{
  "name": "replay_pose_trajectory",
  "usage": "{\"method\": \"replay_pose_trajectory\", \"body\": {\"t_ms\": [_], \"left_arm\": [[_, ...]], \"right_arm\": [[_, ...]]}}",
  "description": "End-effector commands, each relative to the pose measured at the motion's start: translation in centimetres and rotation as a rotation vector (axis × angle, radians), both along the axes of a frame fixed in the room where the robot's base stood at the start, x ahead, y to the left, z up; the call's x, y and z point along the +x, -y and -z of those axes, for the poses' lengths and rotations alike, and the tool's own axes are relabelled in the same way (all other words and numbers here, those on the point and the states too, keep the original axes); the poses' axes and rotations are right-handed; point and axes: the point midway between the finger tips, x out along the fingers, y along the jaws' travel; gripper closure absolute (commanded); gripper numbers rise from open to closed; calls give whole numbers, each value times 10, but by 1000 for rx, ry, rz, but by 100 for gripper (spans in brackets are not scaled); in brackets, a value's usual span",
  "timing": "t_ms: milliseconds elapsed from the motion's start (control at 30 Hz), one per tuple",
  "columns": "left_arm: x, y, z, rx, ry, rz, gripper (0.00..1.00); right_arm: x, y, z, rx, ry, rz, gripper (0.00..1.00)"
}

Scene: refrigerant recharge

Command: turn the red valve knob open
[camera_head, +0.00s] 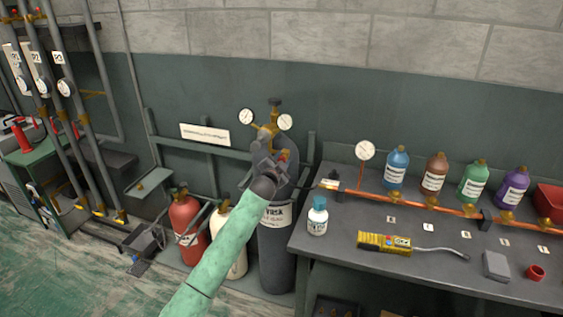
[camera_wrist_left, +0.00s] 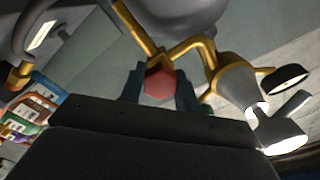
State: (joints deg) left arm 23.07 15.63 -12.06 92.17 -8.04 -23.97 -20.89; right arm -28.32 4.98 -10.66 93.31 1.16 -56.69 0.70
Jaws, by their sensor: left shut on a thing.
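The red valve knob (camera_wrist_left: 159,86) sits on brass piping and shows between the two fingers of my left gripper (camera_wrist_left: 160,92) in the left wrist view. The fingers close on its sides. In the head view my left arm comes up from below, and the gripper (camera_head: 281,160) is at the top of the dark grey cylinder (camera_head: 277,245). A little of the red knob (camera_head: 284,155) shows there; the rest is hidden. The brass regulator (camera_head: 268,132) with two white gauges stands just above. My right gripper is not in view.
A red cylinder (camera_head: 186,228) and a cream cylinder (camera_head: 238,262) stand left of the dark one. The grey bench (camera_head: 340,262) at right holds a copper pipe (camera_head: 400,203), several coloured bottles, a white bottle (camera_head: 317,216) and a yellow detector (camera_head: 384,243).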

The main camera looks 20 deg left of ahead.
Motion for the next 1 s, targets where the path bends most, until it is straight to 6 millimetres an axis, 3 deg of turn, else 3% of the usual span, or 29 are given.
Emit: {"method": "replay_pose_trajectory", "body": {"t_ms": [433, 467, 567, 867, 1000], "left_arm": [[0, -1, 3, -8, -4, -2, 91], [0, -1, 3, -8, -4, -2, 64], [0, -1, 2, -8, -4, -1, 46], [-1, 0, 2, -8, -2, 0, 46], [-11, -1, 3, -7, 0, 0, 46]], "right_arm": [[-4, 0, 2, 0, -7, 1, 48], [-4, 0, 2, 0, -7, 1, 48], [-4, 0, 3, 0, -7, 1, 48], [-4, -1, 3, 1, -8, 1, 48], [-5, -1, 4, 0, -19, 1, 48]]}}
